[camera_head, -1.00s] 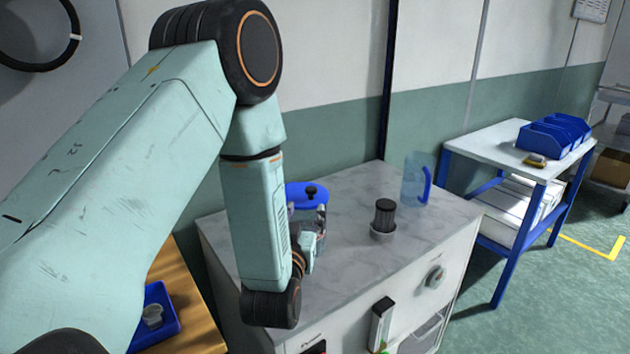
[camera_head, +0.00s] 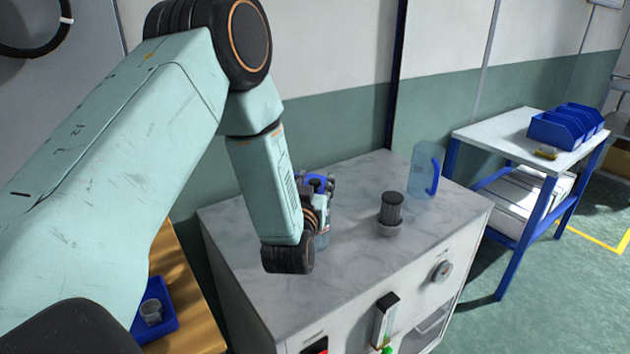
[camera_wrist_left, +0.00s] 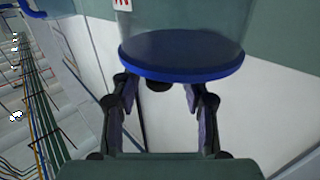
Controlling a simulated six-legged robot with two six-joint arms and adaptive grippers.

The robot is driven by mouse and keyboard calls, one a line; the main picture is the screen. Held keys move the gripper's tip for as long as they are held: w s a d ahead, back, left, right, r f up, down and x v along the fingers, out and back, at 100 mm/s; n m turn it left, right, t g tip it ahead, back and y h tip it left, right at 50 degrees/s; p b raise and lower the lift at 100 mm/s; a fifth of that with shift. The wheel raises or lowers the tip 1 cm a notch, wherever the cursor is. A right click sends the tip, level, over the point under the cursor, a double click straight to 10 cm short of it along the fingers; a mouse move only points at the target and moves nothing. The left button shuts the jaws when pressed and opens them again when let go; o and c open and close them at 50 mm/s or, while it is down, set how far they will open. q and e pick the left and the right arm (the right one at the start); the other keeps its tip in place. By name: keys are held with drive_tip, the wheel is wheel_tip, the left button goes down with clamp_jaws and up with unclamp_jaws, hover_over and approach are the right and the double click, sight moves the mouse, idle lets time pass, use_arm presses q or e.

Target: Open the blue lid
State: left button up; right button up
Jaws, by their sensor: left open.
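The blue lid (camera_head: 317,181) stands at the back left of the marble-topped cabinet, partly hidden by my left gripper (camera_head: 321,192). In the left wrist view the blue lid (camera_wrist_left: 182,74) shows as a blue rim on a clear jar (camera_wrist_left: 185,22), which appears upside down. A dark knob (camera_wrist_left: 158,86) on the lid lies between the fingertips of my left gripper (camera_wrist_left: 160,90). The fingers are open, one to each side of the knob; I cannot tell whether they touch it. My right gripper is not in view.
A dark ribbed cylinder (camera_head: 391,206) stands in a pale holder on the cabinet top (camera_head: 345,235), with a clear blue-handled jug (camera_head: 424,168) behind it. A blue tray (camera_head: 160,325) lies lower left. Blue bins (camera_head: 568,127) stand on the right cart.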

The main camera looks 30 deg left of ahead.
use_arm(q)
drive_tip(key=shift+d+r, duration=0.15)
drive_tip(key=shift+r, duration=0.05)
drive_tip(key=shift+w+a+f, duration=0.15)
drive_tip(key=shift+a+f, duration=0.05)
drive_tip(key=shift+a, duration=0.05)
drive_tip(key=shift+c, duration=1.3)
clamp_jaws()
